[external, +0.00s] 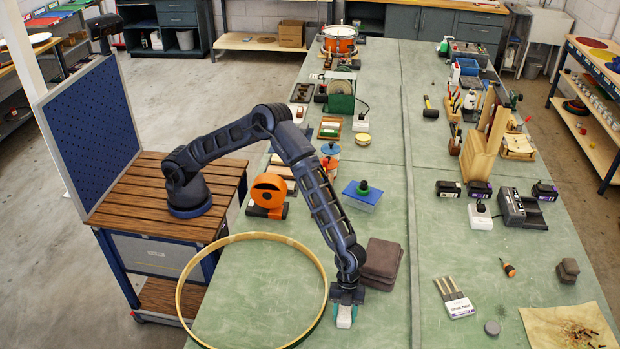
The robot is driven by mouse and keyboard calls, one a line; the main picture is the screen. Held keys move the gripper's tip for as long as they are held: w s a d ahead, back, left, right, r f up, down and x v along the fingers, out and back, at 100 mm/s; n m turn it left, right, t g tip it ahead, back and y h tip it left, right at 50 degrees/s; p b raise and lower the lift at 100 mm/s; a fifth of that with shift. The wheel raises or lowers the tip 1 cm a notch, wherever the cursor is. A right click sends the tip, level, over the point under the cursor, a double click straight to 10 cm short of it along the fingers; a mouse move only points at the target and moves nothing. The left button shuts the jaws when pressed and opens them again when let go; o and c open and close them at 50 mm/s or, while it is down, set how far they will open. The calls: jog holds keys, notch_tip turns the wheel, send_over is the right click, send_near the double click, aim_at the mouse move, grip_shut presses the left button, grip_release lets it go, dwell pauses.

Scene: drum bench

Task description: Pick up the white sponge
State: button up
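My gripper (345,308) points down over the near part of the green bench, to the right of the large wooden hoop. A small white block, which looks like the white sponge (344,318), shows right at the fingertips, between or just under them. The fingers hide its upper part. I cannot tell whether the fingers grip it or only stand around it, nor whether it rests on the bench.
The wooden hoop (184,290) lies left of my gripper. A stack of brown-grey pads (382,260) sits close behind it on the right. A blue-lidded box (361,194) and an orange reel (268,191) stand farther back. A brush (455,299) lies right, beyond clear bench.

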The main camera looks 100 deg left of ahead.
jog(key=c, duration=0.4)
jog(key=shift+r, duration=0.15)
